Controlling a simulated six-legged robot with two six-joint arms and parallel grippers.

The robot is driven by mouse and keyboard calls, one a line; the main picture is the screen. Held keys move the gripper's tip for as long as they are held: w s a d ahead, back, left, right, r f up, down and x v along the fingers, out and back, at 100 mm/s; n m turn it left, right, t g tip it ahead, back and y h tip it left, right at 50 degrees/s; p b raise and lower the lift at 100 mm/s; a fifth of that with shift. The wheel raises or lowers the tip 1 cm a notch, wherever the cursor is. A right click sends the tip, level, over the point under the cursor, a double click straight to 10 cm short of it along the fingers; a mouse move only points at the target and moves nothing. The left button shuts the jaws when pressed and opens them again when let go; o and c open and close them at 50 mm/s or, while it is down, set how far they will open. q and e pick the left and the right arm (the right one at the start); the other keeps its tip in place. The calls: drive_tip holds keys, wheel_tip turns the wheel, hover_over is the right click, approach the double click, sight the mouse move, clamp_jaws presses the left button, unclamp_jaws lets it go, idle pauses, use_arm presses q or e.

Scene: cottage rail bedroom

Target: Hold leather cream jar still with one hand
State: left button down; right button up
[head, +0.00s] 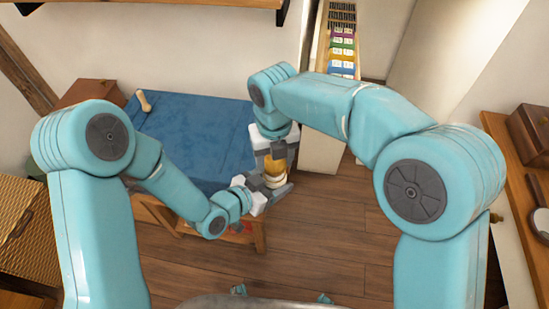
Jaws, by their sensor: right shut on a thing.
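The leather cream jar (275,167), amber with a pale cream band at its lower end, is held in the air near the picture's middle. My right gripper (277,158) comes down from above and is shut on the jar's upper part. My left gripper (268,187) comes in from the lower left, with its fingers beside the jar's lower, pale end. Whether they touch it or are closed on it cannot be made out. The grippers hide parts of the jar.
A blue-covered surface (190,130) with a small wooden-handled item (144,101) lies behind the arms. A wooden stand (259,236) is below. A narrow shelf (342,55) with coloured boxes stands at the back. Wood floor (330,235) is clear right of the jar.

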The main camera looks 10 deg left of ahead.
sight(274, 163)
drive_tip(key=shift+r, duration=2.05)
